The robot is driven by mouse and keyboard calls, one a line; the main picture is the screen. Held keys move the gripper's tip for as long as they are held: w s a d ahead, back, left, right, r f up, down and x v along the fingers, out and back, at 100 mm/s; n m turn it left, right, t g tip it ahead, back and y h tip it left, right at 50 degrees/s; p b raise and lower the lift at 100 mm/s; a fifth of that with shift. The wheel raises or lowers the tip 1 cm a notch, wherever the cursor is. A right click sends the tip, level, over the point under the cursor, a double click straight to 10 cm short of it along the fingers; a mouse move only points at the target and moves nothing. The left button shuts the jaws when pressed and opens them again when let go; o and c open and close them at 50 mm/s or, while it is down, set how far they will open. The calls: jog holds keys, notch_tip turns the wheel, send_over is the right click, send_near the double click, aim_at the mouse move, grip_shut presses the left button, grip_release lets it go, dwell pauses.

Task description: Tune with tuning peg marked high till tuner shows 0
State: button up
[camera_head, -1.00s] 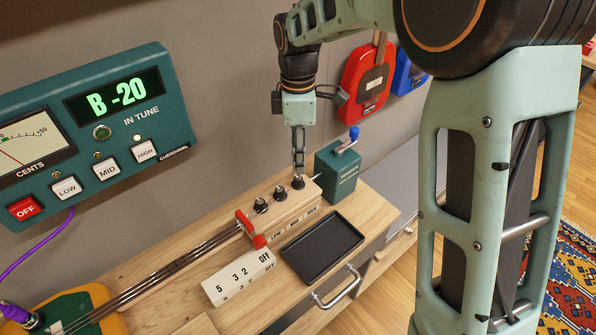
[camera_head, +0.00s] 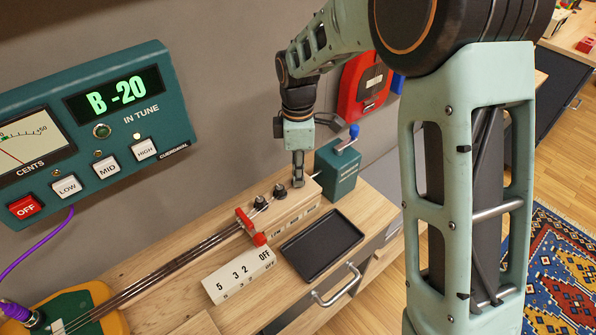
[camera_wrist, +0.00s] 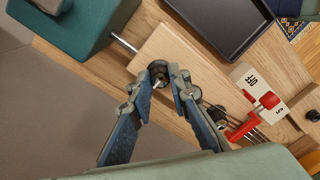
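The green tuner (camera_head: 100,190) on the wall reads "B -20" in green. Its needle leans left, and the lamp above the HIGH button (camera_head: 145,149) looks lit. A wooden headstock block (camera_head: 290,214) on the bench carries dark tuning pegs; its front labels are too small to read. My gripper (camera_head: 298,184) points down over the right-end peg, which it hides in the head view. In the wrist view that peg (camera_wrist: 158,71) stands between the fingertips of my gripper (camera_wrist: 163,77), which are apart. The middle peg (camera_head: 280,192) and left peg (camera_head: 261,201) stand free.
A teal box with a blue-knobbed crank (camera_head: 338,172) stands just right of the block. Strings (camera_head: 190,257) run left.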

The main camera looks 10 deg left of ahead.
grip_shut()
jog(key=m, duration=0.3)
jog(key=shift+m, duration=0.3)
jog(key=shift+m+b, duration=0.5)
jog(key=shift+m, duration=1.5)
jog(key=o, duration=0.7)
grip_release()
jog(key=shift+o, duration=0.2)
